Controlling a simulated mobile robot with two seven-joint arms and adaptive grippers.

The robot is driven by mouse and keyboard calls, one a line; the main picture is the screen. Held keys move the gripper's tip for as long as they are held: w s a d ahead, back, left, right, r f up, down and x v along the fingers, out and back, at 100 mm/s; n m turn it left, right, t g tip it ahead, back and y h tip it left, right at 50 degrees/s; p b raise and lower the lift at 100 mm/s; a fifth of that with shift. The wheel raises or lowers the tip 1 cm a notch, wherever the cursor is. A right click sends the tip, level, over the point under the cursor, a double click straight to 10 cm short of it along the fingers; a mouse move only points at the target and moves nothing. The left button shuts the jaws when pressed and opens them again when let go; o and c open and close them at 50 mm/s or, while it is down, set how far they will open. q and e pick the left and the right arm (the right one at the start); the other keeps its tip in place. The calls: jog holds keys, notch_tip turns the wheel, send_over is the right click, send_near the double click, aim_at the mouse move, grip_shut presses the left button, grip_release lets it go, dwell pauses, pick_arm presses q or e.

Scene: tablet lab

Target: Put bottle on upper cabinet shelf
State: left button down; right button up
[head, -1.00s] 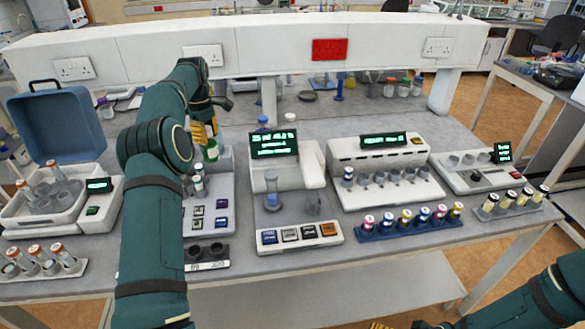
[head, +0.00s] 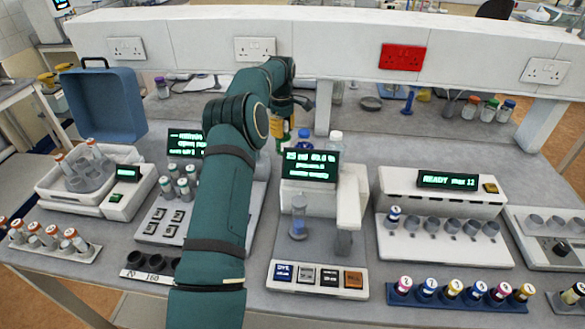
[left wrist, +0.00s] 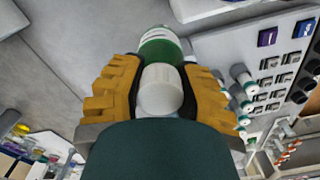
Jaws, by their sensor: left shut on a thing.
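My left gripper (head: 283,126) is partly hidden behind my left forearm in the head view; only some of its yellow finger shows. In the left wrist view its yellow fingers (left wrist: 160,78) are shut on a bottle (left wrist: 160,48) with a white end and a green band, one finger on each side. No upper cabinet shelf can be made out in either view. My right gripper is not in view.
A display unit (head: 311,165) stands right of my arm, with blue-capped (head: 304,135) and white-capped (head: 335,139) bottles behind it. A blue-lidded centrifuge (head: 105,104) is at left. A white socket rail (head: 320,52) crosses the back. Racks of vials (head: 455,296) line the front.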

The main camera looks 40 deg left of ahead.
pick_arm(q)
notch_tip(320, 180, down, 12)
jog(key=shift+w+f, duration=0.15)
jog(key=shift+f, duration=0.05)
dwell(0.4)
jog(key=c, duration=0.7)
grip_release()
jog(key=shift+f, duration=0.1)
jog(key=shift+c, duration=0.2)
